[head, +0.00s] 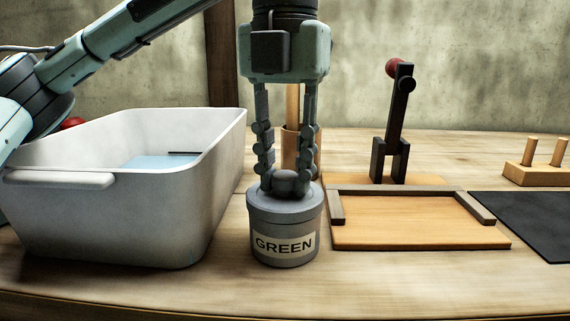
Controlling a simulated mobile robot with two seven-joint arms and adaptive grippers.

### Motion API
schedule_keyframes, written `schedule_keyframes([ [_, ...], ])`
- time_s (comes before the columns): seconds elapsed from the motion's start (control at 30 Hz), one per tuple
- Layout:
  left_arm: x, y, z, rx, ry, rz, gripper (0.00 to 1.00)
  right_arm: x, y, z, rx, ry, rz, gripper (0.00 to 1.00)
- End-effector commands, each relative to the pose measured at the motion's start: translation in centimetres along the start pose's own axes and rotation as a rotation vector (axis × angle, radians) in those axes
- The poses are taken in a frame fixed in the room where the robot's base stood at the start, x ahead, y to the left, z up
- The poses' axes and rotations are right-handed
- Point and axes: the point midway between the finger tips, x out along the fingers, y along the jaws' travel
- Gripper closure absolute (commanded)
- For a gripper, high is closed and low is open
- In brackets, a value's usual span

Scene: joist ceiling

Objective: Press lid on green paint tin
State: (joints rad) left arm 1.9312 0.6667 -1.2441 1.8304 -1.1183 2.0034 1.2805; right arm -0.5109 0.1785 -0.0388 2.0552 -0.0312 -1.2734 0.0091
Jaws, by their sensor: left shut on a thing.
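The green paint tin (284,244) is a grey cylinder with a label reading GREEN. It stands upright on the wooden table, right of the white tub. A grey lid (261,197) is on top of the tin; I cannot tell whether it is fully seated. My right gripper is not in view.
A white tub (120,215) with blue inside stands left, close to the tin. A wooden board with a dark upright lever (395,125) is at right. A wooden cylinder (313,150) stands behind my gripper. A black mat (530,220) and pegged block (535,174) lie far right.

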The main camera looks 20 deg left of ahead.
Motion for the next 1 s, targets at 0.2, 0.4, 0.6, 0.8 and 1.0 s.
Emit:
schedule_keyframes([
  [0.2, 0.51, 0.01, 0.00, 0.000, 0.000, 0.000, 1.00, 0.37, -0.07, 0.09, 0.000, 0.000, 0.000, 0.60],
  [0.4, 0.46, 0.01, 0.00, 0.000, 0.000, 0.000, 1.00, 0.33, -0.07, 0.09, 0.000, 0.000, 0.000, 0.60],
  [0.6, 0.63, 0.01, 0.00, 0.000, 0.000, 0.000, 1.00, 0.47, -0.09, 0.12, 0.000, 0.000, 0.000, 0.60],
  [0.8, 1.12, 0.00, -0.01, 0.000, 0.000, 0.000, 0.74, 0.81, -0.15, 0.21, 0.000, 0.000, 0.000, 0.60],
  [1.0, 1.02, 0.00, -0.01, 0.000, 0.000, 0.000, 0.51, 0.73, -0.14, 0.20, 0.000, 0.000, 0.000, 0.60],
])
